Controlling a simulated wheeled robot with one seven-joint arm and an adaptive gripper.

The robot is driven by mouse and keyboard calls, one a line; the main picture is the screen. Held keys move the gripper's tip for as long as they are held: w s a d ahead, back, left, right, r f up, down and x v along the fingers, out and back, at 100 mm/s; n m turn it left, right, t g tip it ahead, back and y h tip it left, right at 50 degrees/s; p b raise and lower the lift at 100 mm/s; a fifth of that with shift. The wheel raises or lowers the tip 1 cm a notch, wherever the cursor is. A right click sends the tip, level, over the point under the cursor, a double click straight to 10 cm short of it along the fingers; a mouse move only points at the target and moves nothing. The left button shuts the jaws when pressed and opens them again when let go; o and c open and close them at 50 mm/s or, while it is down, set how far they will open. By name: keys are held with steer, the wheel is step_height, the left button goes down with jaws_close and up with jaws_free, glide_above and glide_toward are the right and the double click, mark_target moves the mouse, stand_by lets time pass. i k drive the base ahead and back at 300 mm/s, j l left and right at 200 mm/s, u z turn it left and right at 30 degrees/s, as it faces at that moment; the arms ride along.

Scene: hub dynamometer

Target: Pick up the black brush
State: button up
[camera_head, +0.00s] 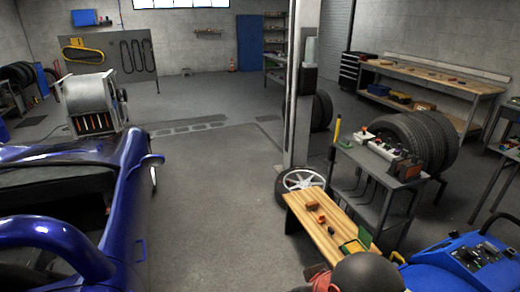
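I cannot make out a black brush for certain in the head view. Small brown and reddish items (313,206) lie on a low wooden bench (341,253) at the lower right, too small to identify. A grey cart (372,158) behind it carries several small items, some dark, also too small to tell apart. My gripper is not in view, so its state and what it may hold do not show.
A blue vehicle (140,200) fills the lower left. A pillar (301,90) with a wheel (301,180) at its foot stands behind the bench. Tyres (425,140) stand by the cart. A blue machine (462,262) is at lower right. The middle floor (215,190) is clear.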

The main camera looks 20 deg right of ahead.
mark_target(330, 232)
steer(key=i, duration=0.9)
steer(key=i+j+z, duration=0.1)
steer(key=i, duration=0.85)
steer(key=i+z, duration=0.3)
steer(key=z, duration=0.15)
steer(key=i+j+z, duration=0.15)
steer(key=i+z, duration=0.15)
steer(key=z, duration=0.15)
steer(key=i+j+z, duration=0.2)
steer(key=z, duration=0.3)
steer(key=i+j+z, duration=0.3)
steer(key=z, duration=0.15)
steer(key=i+j+z, duration=0.2)
steer(key=z, duration=0.15)
steer(key=i+j+z, duration=0.15)
steer(key=j+z, duration=0.2)
steer(key=i+j+z, duration=0.15)
steer(key=j+z, duration=0.15)
